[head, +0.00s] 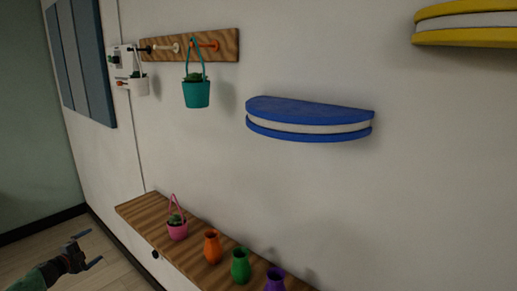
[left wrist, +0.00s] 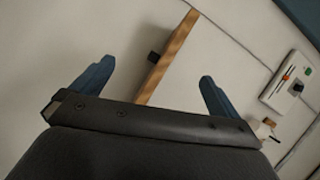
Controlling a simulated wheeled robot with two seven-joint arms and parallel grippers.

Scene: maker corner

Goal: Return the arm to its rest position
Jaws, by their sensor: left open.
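My left gripper (head: 83,251) is at the lower left of the head view, out in the air to the left of the wooden bench. Its fingers are apart with nothing between them. In the left wrist view the two blue fingers of my left gripper (left wrist: 152,85) stand wide open, with the wall and the edge of a wooden board behind them. My right gripper does not show in either view.
A wooden bench (head: 133,208) holds a pink pot (head: 177,229) and orange, green and purple vases. Teal (head: 196,94) and white (head: 138,86) pots hang from a peg rail (head: 222,44). A blue shelf (head: 300,109) and yellow shelf (head: 465,38) jut out. Floor at left looks clear.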

